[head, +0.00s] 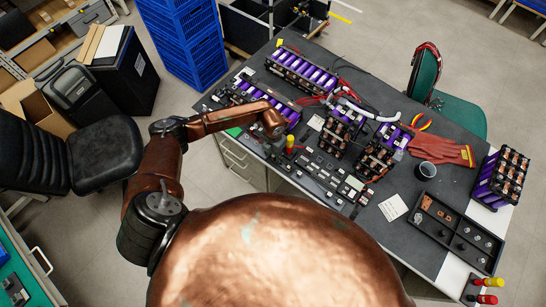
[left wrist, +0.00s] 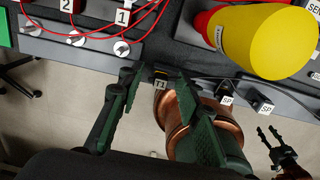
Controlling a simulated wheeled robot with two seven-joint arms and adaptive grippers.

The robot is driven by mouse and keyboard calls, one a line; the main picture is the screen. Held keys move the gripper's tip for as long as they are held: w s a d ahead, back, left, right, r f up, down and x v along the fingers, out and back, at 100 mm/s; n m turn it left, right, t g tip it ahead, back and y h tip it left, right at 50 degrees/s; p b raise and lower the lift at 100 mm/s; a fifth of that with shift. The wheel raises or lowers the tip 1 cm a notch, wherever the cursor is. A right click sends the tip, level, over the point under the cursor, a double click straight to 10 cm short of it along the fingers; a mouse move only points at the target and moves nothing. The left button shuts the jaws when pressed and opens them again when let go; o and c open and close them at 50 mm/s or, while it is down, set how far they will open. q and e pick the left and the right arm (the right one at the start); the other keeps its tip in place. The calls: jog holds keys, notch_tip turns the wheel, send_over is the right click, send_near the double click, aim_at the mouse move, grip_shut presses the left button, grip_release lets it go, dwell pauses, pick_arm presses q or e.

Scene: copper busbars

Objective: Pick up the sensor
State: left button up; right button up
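In the left wrist view my left gripper (left wrist: 157,78) has its two green fingers apart. A small dark piece labelled T1 (left wrist: 160,82) shows between the fingertips at the table edge; I cannot tell whether they touch it. Part of a label beginning "SEN" (left wrist: 314,9) shows at the upper right, but I cannot clearly identify the sensor. In the head view the copper wrist of my left arm hides most of that gripper, over the table's near left side. My right gripper (left wrist: 273,138) shows small at the lower right of the left wrist view, its fingers apart.
A red and yellow cylinder (left wrist: 262,40) stands close to my left gripper. Two small black blocks labelled SP (left wrist: 262,104) lie near it. Red cables (left wrist: 75,32) run at upper left. The table (head: 395,100) also carries battery packs (head: 300,73), red gloves (head: 440,150) and a black tray (head: 455,232).

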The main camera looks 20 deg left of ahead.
aim_at(273, 157)
pick_arm(q)
jog(key=c, duration=0.9)
jog(key=shift+o, duration=0.2)
jog(key=shift+r, duration=0.15)
jog(key=shift+r, duration=0.15)
jog(key=r, duration=0.3)
jog(key=shift+s+d+r+b, duration=0.15)
jog(key=shift+s+r+b, duration=0.05)
jog(key=shift+s+b, duration=0.15)
jog(key=s+d+r+b, duration=0.1)
jog(key=s+d+r, duration=0.4)
jog(key=s+r, duration=0.4)
jog(key=s, duration=0.3)
jog(key=shift+d, duration=0.15)
jog(key=shift+s+r, duration=0.1)
jog(key=shift+r, duration=0.05)
